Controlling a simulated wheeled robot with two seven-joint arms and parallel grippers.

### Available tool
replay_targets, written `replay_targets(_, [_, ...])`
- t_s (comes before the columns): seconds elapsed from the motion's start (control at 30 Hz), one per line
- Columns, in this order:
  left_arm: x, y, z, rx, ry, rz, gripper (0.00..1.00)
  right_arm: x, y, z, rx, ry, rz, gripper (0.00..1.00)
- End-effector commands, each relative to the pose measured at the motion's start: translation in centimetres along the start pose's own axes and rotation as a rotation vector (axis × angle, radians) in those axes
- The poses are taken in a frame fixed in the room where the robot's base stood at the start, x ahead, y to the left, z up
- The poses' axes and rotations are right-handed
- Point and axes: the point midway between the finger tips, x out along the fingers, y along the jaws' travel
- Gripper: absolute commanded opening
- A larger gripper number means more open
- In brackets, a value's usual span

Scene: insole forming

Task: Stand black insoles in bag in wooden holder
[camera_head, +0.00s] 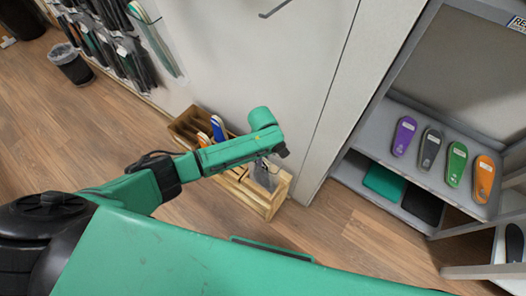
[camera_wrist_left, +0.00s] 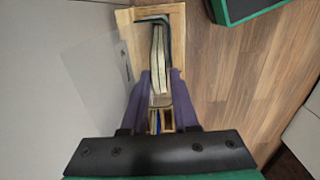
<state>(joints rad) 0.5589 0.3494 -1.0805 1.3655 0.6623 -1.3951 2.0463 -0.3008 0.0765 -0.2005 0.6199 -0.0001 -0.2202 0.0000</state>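The wooden holder (camera_head: 272,207) stands on the floor against the grey wall, and its light frame fills the upper middle of the left wrist view (camera_wrist_left: 178,22). Dark-edged insoles with cream sides (camera_wrist_left: 159,58) stand on edge in its end compartment. A clear bag sheet with a small label (camera_wrist_left: 95,62) spreads to their left. My left gripper (camera_head: 264,176) is over this end of the holder. Its two purple fingers (camera_wrist_left: 160,84) are apart, one on each side of the insoles; whether they touch cannot be told. The arm hides part of the holder. My right gripper is not in view.
Blue (camera_head: 218,128) and orange insoles stand in the holder's other compartments. A grey shelf (camera_head: 355,170) at right holds purple, grey, green and orange insoles. A black bin (camera_head: 72,66) stands at upper left near hanging bagged insoles. The wooden floor in front is clear.

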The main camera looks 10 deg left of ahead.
Motion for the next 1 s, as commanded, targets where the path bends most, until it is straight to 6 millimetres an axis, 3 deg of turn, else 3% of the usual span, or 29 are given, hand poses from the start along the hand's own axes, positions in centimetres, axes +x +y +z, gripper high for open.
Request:
replay_targets(0.03, [0.4,-0.7,0.2,0.0,-0.004,-0.017,0.59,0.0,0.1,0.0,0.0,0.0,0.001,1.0])
replay_targets(0.17, [-1.9,-0.6,0.2,0.0,-0.003,-0.011,0.59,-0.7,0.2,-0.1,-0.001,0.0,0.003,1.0])
replay_targets(0.7, [-13.1,-0.4,0.3,0.001,0.003,0.013,0.59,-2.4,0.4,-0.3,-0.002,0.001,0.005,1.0])
replay_targets(0.83, [-14.6,-0.4,0.3,0.001,0.004,0.014,0.59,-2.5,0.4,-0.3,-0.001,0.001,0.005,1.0])
replay_targets(1.0, [-14.9,-0.4,0.3,0.0,0.005,0.014,0.59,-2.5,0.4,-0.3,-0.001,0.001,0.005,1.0])
